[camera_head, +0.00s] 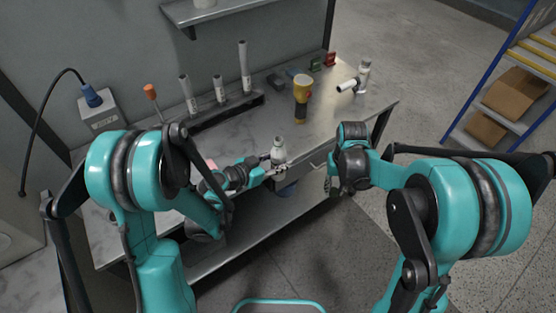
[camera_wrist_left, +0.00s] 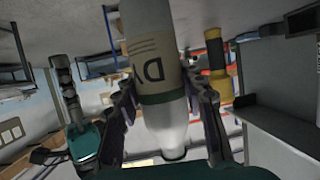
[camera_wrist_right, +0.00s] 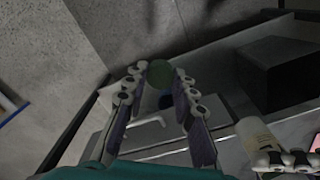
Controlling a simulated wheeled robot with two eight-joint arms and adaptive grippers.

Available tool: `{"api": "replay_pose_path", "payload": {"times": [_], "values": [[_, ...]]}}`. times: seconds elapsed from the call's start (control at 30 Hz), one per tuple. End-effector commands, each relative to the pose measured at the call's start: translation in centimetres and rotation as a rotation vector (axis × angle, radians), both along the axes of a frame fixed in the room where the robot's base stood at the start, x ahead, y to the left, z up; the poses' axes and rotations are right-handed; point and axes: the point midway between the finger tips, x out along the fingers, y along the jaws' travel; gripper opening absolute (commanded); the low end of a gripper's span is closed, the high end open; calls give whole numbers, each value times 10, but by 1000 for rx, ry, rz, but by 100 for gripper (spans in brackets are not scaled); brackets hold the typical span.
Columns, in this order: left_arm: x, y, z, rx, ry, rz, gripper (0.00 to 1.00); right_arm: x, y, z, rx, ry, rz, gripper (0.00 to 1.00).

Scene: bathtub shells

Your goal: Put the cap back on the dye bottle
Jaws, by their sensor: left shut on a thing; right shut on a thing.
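The dye bottle (camera_head: 279,156) is pale, with a tapered neck, and stands roughly upright in the head view at the table's front edge. My left gripper (camera_head: 275,171) is shut on it. In the left wrist view the bottle (camera_wrist_left: 162,65) fills the space between the fingers, its label partly readable as "DY" above a dark green band. My right gripper (camera_wrist_right: 157,85) is shut on a small round dark green cap (camera_wrist_right: 159,74) at its fingertips. It is apart from the bottle, to its right in the head view. The bottle (camera_wrist_right: 258,135) also shows at lower right in the right wrist view.
A shelf unit with boxes (camera_head: 512,93) stands further right. Table surface behind the bottle is clear.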

Motion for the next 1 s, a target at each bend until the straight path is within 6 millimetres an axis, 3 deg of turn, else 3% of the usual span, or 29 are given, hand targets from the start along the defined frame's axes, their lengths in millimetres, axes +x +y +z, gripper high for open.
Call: {"api": "replay_pose_path", "payload": {"times": [0.2, 0.5, 0.63, 0.8, 1.0], "values": [[0, 0, 0, 0, 0, 0, 0, 48, 42, 51, 11, -1, 24, 16], [0, 0, 0, 0, 0, 1, 0, 89, 111, 140, 26, -1, 56, 16], [0, 0, 0, 0, 0, 1, 0, 94, 139, 179, 31, 1, 70, 16], [0, 0, 0, 0, 0, 1, 0, 84, 167, 215, 20, 5, 111, 16], [0, 0, 0, 0, 0, 1, 0, 76, 179, 233, 10, 7, 136, 16]]}}
